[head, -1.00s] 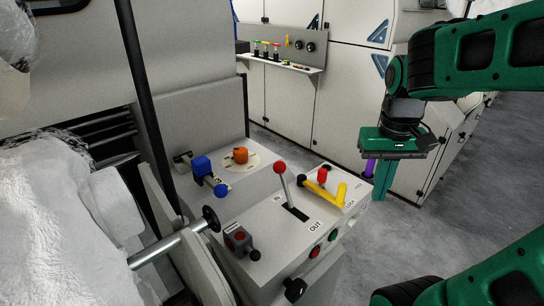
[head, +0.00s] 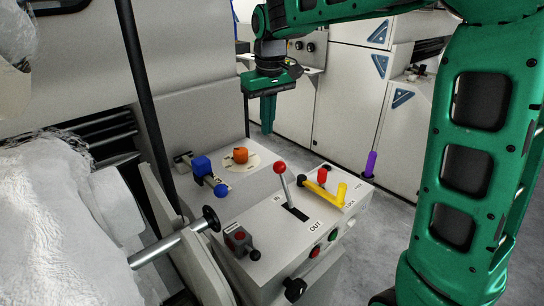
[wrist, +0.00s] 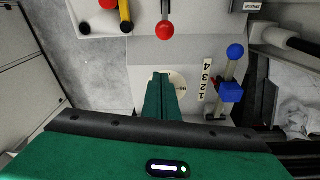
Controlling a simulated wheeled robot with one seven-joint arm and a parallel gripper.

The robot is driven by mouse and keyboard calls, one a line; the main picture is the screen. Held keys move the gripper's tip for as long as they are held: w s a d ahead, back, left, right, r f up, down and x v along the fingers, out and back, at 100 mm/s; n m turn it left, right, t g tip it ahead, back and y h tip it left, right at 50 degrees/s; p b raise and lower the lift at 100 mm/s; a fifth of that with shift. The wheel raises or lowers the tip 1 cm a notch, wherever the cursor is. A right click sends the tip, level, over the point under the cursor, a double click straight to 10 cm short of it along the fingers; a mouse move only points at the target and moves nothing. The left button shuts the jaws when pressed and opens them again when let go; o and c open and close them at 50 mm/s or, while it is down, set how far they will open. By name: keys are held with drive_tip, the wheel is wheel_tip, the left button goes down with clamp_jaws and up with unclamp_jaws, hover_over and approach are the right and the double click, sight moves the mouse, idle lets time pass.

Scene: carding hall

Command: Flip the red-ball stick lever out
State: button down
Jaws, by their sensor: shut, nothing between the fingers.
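The red-ball stick lever (head: 286,187) stands in a dark slot on the sloped white console, with its ball up and its stick leaning toward the back. Its foot is near the IN label (head: 277,198); the OUT label (head: 316,225) is at the slot's front end. In the wrist view the red ball (wrist: 165,30) is just beyond my fingertips. My gripper (head: 267,130) is shut and empty, pointing down, above and behind the lever and apart from it. It also shows in the wrist view (wrist: 160,76).
A yellow lever (head: 325,195) and a red knob (head: 322,174) sit right of the stick. A blue-knobbed lever (head: 203,168) and an orange knob (head: 240,155) are at left. A black-knobbed metal rod (head: 185,238) juts in at front left. A purple handle (head: 370,163) stands beyond.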

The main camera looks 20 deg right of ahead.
drive_tip(key=shift+d+f, duration=0.1)
wheel_tip(320, 180, down, 10)
drive_tip(key=w, duration=0.1)
drive_tip(key=s, duration=0.2)
drive_tip(key=s+r, duration=0.1)
drive_tip(key=shift+s+d, duration=0.25)
drive_tip(key=shift+d, duration=0.15)
drive_tip(key=shift+a, duration=0.1)
